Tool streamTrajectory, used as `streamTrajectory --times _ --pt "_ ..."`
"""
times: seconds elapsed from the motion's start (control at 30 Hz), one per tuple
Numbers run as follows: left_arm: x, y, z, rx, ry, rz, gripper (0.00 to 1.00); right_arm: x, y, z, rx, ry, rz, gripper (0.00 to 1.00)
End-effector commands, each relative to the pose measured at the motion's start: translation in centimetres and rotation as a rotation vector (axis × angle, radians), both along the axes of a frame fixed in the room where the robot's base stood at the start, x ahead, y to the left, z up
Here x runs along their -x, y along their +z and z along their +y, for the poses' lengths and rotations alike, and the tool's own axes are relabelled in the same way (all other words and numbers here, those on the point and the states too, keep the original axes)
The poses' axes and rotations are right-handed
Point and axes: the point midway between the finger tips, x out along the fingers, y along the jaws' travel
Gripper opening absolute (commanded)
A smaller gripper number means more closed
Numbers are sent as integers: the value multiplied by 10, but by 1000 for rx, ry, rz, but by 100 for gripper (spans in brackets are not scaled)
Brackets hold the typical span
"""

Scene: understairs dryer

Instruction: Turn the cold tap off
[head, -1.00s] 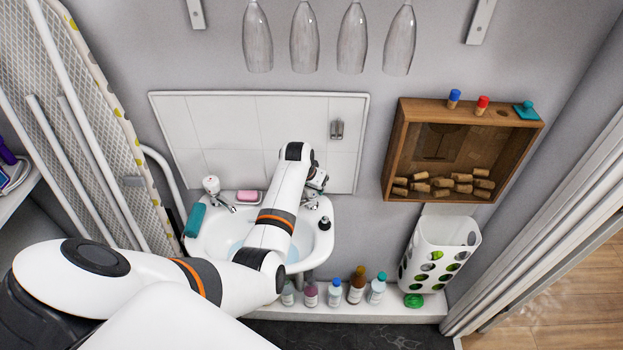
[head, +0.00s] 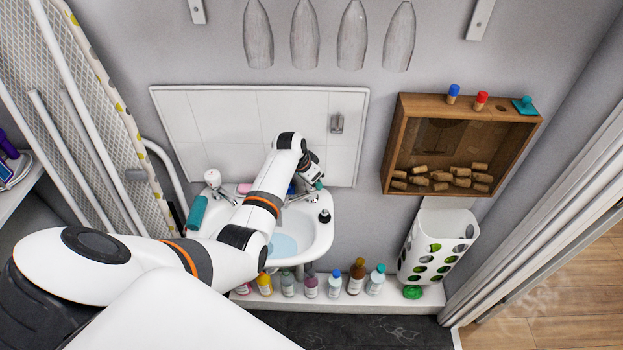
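The white washbasin (head: 318,236) is on the wall with pale blue water (head: 283,245) in its bowl. The left tap (head: 213,182) has a white head and chrome spout and stands clear of my arm. At the basin's right rear, the other tap's chrome spout (head: 299,197) shows; its head is mostly hidden by my gripper, with a small blue patch beside it. My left arm reaches over the basin, and my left gripper (head: 314,182) points down at this right tap. I cannot tell whether its fingers touch the tap or are open. My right gripper is out of view.
A teal bottle (head: 197,213) lies at the basin's left edge, and a small dark bottle (head: 324,216) stands at its right. Pink soap (head: 244,188) is partly behind my arm. Several bottles line the ledge (head: 400,300) below. Glasses hang above; a cork box (head: 397,150) is right.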

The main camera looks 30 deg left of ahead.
Motion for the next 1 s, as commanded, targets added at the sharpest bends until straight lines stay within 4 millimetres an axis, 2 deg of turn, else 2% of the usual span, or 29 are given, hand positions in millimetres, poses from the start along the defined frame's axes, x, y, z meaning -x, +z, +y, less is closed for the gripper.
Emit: streamTrajectory --times 0.13,0.17,0.27,0.67,0.87,1.0 --pt "-1 1 0 -3 -2 -2 22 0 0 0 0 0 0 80" --pt "-1 1 0 -3 -2 -2 50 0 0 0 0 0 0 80" --pt "0 1 0 -2 -1 -2 65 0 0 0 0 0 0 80" --pt "2 6 1 -3 0 -3 65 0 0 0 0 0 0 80" --pt "12 32 5 -5 0 -4 65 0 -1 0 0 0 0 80" --pt "22 57 7 -4 0 -5 65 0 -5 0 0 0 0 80"
